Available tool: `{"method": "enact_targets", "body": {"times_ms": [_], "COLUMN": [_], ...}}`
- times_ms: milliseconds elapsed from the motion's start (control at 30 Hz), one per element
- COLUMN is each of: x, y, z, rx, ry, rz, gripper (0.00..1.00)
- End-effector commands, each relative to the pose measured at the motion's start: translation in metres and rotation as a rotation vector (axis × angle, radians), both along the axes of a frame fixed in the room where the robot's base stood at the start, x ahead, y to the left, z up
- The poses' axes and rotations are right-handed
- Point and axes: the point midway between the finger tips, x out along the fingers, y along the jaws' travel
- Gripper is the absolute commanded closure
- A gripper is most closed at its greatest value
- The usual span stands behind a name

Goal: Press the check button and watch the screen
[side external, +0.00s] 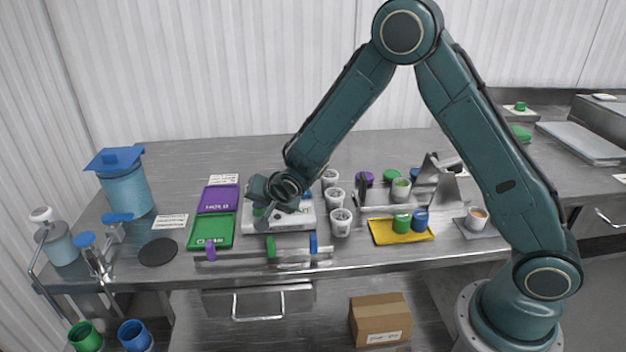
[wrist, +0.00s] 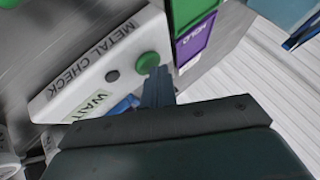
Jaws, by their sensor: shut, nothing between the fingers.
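The white metal check box (wrist: 75,75) lies below my gripper in the wrist view, lettered METAL CHECK; it also shows in the side view (side external: 249,222), partly hidden by my arm. Its round green button (wrist: 148,61) is just beside my fingertips. I cannot tell whether they touch it. A dark round spot (wrist: 112,76) is beside the button. The pale screen (wrist: 90,106) shows dark letters that seem to read WAIT, partly cut off by my gripper. My gripper (wrist: 158,76) is shut and empty, and it is over the box's left part in the side view (side external: 262,224).
The green CLEAN tray (side external: 197,232) and purple HOLD tray (side external: 218,199) lie left of the box. White cups (side external: 340,222) stand close on its right. A rail with coloured-handled tools (side external: 290,253) runs in front. A yellow tray (side external: 385,236) with small tubs is further right.

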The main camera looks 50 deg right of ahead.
Motion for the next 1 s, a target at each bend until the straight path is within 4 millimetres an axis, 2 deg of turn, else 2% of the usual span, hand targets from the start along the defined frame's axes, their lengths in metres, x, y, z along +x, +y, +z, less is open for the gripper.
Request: {"method": "enact_targets", "body": {"times_ms": [267,700,1000], "x": [-0.001,0.0,0.0], "y": [0.0,0.0,0.0], "z": [0.0,0.016,0.018], "rx": [0.0,0.001,0.0], "ry": [0.003,0.001,0.001], "rz": [0.0,0.001,0.0], "gripper": [1.0,1.0,1.0]}}
